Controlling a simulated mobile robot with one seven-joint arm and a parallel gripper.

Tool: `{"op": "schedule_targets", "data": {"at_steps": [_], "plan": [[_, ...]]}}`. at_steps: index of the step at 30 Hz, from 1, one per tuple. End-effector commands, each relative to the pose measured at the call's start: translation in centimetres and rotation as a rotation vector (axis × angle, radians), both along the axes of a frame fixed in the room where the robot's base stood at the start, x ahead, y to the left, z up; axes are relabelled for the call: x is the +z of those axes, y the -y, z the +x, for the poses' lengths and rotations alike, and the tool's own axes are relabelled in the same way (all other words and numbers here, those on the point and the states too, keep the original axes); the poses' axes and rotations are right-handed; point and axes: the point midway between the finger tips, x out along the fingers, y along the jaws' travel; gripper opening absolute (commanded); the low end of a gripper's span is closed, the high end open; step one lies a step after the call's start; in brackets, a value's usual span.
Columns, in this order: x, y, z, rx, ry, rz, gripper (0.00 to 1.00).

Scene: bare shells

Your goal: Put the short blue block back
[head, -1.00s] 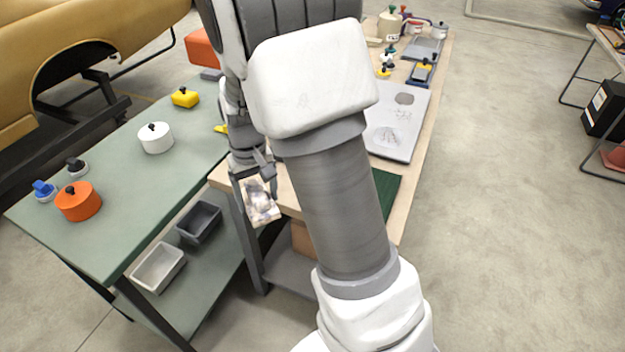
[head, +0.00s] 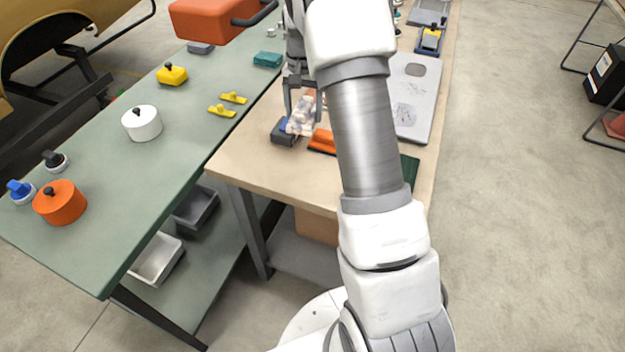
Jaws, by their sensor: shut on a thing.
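My gripper (head: 303,99) is shut on a pale, brown-mottled block (head: 301,118), held over the wooden bench near its left edge. Right beside and partly behind the block is a small dark grey holder (head: 283,138), with a bit of blue (head: 285,125) showing at its top. The blue part is mostly hidden, so I cannot tell its shape or whether it is a short block. Whether the mottled block touches the holder is also unclear. A blue knobbed piece (head: 18,188) stands at the far left of the green table.
An orange block (head: 322,141) lies on the wooden bench (head: 250,165), right of the holder. A grey plate (head: 412,110) lies beyond my arm. The green table (head: 120,185) holds an orange pot (head: 60,203), a white pot (head: 142,123) and yellow pieces (head: 222,111). Bench front is clear.

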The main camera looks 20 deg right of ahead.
Motion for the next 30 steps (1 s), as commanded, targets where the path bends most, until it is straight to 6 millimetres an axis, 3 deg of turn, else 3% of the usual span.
{"op": "schedule_targets", "data": {"at_steps": [3,9,25,30], "plan": [[-0.3,1.9,1.1,-0.088,0.001,0.001,0.19],[-0.8,2.4,0.8,-0.136,-0.001,0.003,0.19],[-6.0,-1.0,-7.4,-0.132,-0.002,0.003,0.19],[-7.1,-1.6,-9.0,-0.132,0.0,0.003,0.19]]}}
